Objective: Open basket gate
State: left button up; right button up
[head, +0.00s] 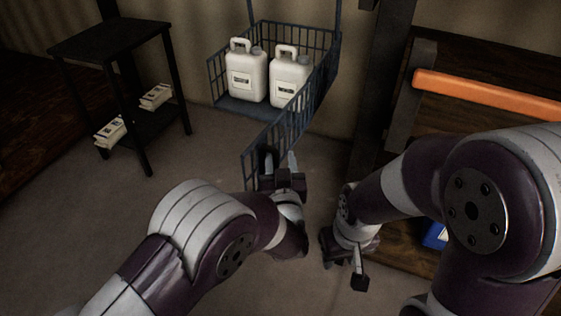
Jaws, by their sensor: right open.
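The blue-grey wire basket (213,78) hangs at the back centre, with its floor and left wall in view. Its barred gate (255,158) stands swung out from the right side toward me, and the front looks open. My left gripper (280,156) is at the gate's near end, its two fingers apart and pointing up at the bars. Whether they touch the bars is unclear. My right gripper (343,272) is open and empty, pointing down, to the right of the gate and below it in the picture.
Two white jugs (246,78) (291,82) stand in the basket. A black side table (108,38) with small boxes on its lower shelf is at left. A wooden unit with an orange bar (490,95) is at right. The floor at left centre is clear.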

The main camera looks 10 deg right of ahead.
pick_arm(q)
jog(key=s+a+p, duration=0.1)
jog(key=s+p, duration=0.2)
jog(key=s, duration=0.9)
jog(key=shift+s+a, duration=0.2)
jog(key=shift+s, duration=0.1)
